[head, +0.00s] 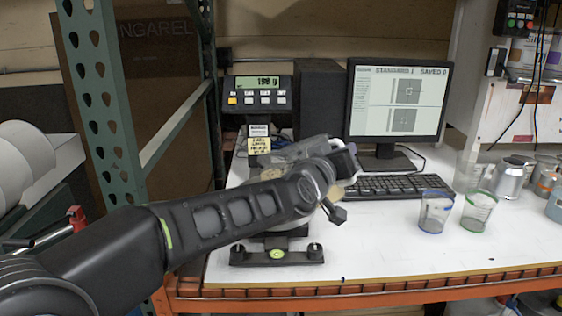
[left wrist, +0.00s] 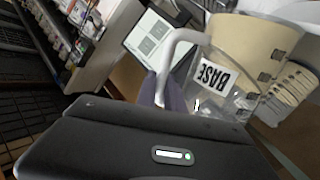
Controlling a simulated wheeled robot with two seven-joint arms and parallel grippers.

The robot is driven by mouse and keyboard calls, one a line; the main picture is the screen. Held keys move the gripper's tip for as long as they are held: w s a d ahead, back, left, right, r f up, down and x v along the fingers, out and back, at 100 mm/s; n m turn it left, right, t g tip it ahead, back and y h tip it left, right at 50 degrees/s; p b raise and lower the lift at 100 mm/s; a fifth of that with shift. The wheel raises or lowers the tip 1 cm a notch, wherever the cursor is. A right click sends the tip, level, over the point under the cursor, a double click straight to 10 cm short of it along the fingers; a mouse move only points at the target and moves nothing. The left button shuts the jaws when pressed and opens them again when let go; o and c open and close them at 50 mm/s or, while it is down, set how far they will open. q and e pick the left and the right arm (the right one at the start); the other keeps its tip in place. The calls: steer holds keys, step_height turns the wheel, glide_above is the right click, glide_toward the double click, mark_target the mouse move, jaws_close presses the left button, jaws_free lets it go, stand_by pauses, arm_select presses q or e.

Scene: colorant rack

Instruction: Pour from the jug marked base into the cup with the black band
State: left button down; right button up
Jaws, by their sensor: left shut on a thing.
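The clear jug (left wrist: 225,100) carries a white label reading BASE (left wrist: 211,76) and has a pale handle (left wrist: 181,42) in the left wrist view. My left gripper (left wrist: 163,92) is shut on the jug's handle. In the head view the jug (head: 302,150) is tilted behind my left wrist, over the scale (head: 276,256), and mostly hidden by my arm. I cannot make out a cup with a black band; my arm covers the scale's pan. Whether liquid leaves the jug is hidden. My right gripper is in neither view.
The scale display (head: 258,82) seems to read 198 g. A blue-banded cup (head: 436,212) and a green-banded cup (head: 478,213) stand right. Behind are a keyboard (head: 395,187) and monitor (head: 398,100). A green rack post (head: 100,100) stands left. The front bench right is clear.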

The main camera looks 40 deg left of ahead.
arm_select(q)
steer(key=shift+d+f+m+p, duration=0.5)
steer(key=shift+d+m, duration=0.3)
steer(key=shift+d, duration=0.1)
steer(key=shift+s+d+f+m+t+y+b, duration=0.1)
steer(key=shift+d+f+m+t+b, duration=0.1)
steer(key=shift+d+f+m+b, duration=0.45)
steer(key=shift+d+f+m+t+y+b, duration=0.1)
steer(key=shift+d+f+m+t+b, duration=0.15)
steer(key=shift+f+m, duration=0.55)
steer(key=shift+s+d+f+m+t+y+b, duration=0.15)
steer(key=shift+d+f+m+b, duration=0.35)
steer(key=shift+f, duration=0.4)
steer(key=shift+w+r, duration=0.1)
step_height(320, 180, up, 5)
steer(key=p, duration=0.4)
